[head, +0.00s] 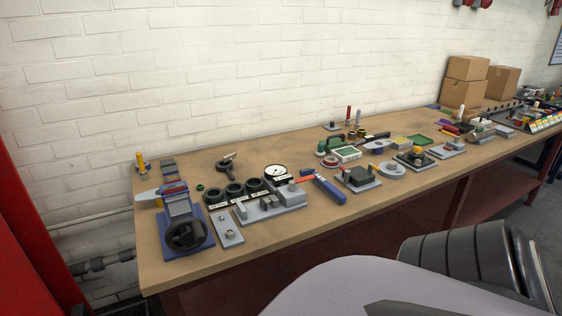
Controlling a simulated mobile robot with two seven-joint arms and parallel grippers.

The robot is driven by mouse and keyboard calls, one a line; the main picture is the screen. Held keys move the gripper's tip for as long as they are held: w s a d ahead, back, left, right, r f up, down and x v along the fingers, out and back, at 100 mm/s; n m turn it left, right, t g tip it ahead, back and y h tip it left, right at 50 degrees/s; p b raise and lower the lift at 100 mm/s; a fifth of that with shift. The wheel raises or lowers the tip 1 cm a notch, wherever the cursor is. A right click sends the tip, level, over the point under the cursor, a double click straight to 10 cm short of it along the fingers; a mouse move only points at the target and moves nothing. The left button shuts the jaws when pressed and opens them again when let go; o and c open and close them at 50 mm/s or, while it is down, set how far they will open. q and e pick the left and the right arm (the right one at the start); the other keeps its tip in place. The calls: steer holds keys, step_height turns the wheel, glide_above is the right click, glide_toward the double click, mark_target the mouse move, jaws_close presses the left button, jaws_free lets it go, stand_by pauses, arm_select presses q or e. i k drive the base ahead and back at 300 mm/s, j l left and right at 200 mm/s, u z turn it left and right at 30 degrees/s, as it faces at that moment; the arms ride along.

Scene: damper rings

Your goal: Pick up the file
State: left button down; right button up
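I cannot make out for certain which item is the file. A long blue piece (328,190) lies near the front edge at mid-bench, with an orange-red part at its left end. A thin dark elongated item (376,137) lies further back among small parts. Thin upright pieces with red (348,114) and pale tops stand near the wall. All of these are small in the head view. Neither of my grippers is in view.
The wooden bench (185,266) runs along a white brick wall. A blue-based vise-like device (184,228), a row of black rings (233,191) and a dial gauge (276,174) stand at its left. Cardboard boxes (466,68) stand at the far right. A red upright structure (25,235) stands at left.

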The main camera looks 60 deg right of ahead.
mark_target(339, 198)
steer(key=z, duration=2.2)
steer(key=i+l+u, duration=0.2)
steer(key=i+l, duration=0.2)
steer(key=l, duration=0.25)
steer(key=i+l+u, duration=0.1)
steer(key=i+l, duration=0.3)
steer(key=l, duration=0.3)
steer(key=i+l+u, duration=0.15)
steer(key=l, duration=0.15)
